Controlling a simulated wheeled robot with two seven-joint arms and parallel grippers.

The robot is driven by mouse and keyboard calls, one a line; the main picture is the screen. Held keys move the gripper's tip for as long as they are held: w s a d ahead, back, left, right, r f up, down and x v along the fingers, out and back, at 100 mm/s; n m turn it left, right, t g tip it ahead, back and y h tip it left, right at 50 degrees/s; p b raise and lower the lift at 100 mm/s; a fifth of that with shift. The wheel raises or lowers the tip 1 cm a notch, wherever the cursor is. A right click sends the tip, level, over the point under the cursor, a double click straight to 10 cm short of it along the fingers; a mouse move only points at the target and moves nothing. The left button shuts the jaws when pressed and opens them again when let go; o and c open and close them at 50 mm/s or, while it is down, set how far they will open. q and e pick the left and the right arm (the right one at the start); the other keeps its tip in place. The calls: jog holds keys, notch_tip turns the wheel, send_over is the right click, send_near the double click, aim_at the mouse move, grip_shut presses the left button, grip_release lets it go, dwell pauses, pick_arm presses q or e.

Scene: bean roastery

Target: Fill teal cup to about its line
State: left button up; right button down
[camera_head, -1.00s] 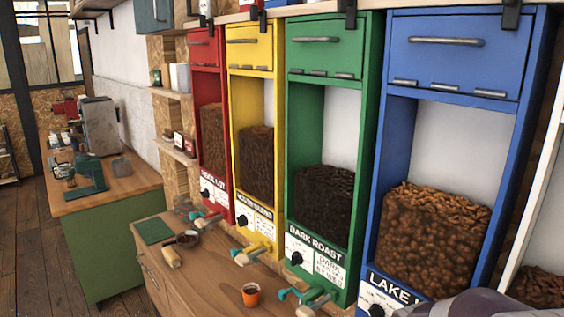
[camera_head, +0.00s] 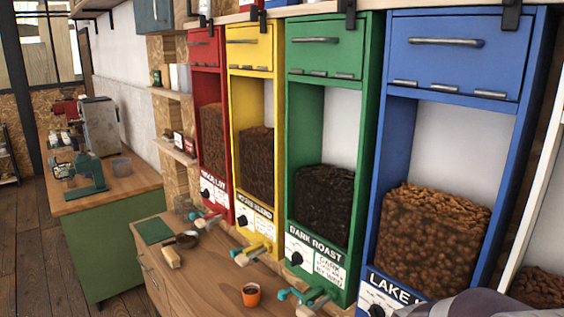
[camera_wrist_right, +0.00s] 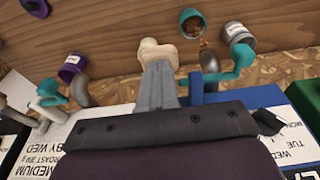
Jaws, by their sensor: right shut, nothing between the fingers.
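The teal cup (camera_wrist_right: 190,20) is at the top of the right wrist view, with brown beans inside. Several beans show just beside it, between the cup and a grey curved spout (camera_wrist_right: 210,65). Its line cannot be made out. My right gripper (camera_wrist_right: 157,68) is shut with nothing between its fingers; its tips are against or very near a pale lever knob (camera_wrist_right: 158,53). The blue dispenser (camera_head: 445,75) with brown beans stands at the right in the head view. The teal cup is not visible in the head view. My left gripper is not in view.
Green (camera_head: 330,62), yellow and red dispensers stand to the left. An orange cup (camera_head: 251,296) with dark contents stands on the wooden counter (camera_head: 205,280). Some counter is clear.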

notch_tip(320, 180, up, 8)
jog(key=p, duration=0.6)
jog(key=shift+r, duration=0.2)
jog(key=s+a+f+n+b, duration=0.2)
jog(key=s+f+n+b, duration=0.2)
jog(key=f+b, duration=0.3)
jog(key=s+a+f+n+y+b, duration=0.1)
jog(key=s+a+f+n+b, duration=0.2)
jog(key=f+n+b, duration=0.3)
notch_tip(320, 180, down, 4)
jog(key=shift+s+r+y+b, duration=0.15)
jog(key=shift+s+y+b, duration=0.15)
jog(key=shift+s+b, duration=0.45)
jog(key=shift+s, duration=0.2)
